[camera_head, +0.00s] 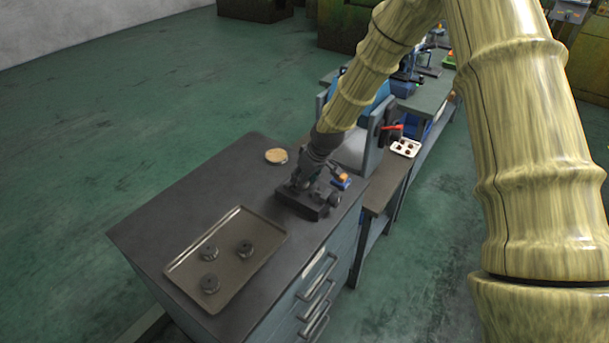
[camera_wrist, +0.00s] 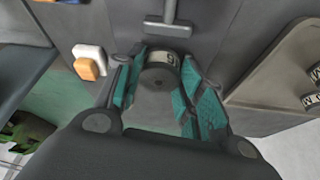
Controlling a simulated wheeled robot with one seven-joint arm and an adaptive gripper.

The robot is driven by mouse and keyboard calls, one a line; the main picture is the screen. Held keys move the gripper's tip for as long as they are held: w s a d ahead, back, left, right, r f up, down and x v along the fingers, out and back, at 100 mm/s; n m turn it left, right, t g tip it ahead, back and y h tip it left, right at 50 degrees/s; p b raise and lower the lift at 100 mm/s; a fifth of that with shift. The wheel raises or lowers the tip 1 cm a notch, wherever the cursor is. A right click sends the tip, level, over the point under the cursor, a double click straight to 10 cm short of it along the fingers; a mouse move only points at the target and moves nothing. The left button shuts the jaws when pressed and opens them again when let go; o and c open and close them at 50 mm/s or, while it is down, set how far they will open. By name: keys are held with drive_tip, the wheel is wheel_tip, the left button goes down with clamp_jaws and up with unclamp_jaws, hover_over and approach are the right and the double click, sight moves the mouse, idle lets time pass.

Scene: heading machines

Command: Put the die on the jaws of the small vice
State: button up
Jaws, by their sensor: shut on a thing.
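My gripper (camera_wrist: 160,88) is shut on a round grey die (camera_wrist: 158,84) with a pale marked band, seen between its teal finger pads in the wrist view. In the head view my gripper (camera_head: 305,182) is low over the near right part of the cabinet top, at a dark block that looks like the small vice (camera_head: 300,205). The held die cannot be made out there, and my gripper partly covers the vice and its jaws. I cannot tell whether the die touches the jaws. A grey T-shaped bar (camera_wrist: 168,28) lies beyond the die in the wrist view.
A tan disc (camera_head: 277,156) lies left of my gripper. An orange-and-white item (camera_wrist: 88,62) is left of the fingers. A machine with a red handle (camera_head: 391,128) stands behind.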

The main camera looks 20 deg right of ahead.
drive_tip(key=shift+f, duration=0.2)
drive_tip(key=o, duration=1.3)
drive_tip(key=b+v, duration=0.3)
drive_tip(key=v, duration=0.9)
drive_tip(key=shift+r+b, duration=0.15)
drive_tip(key=shift+b, duration=0.25)
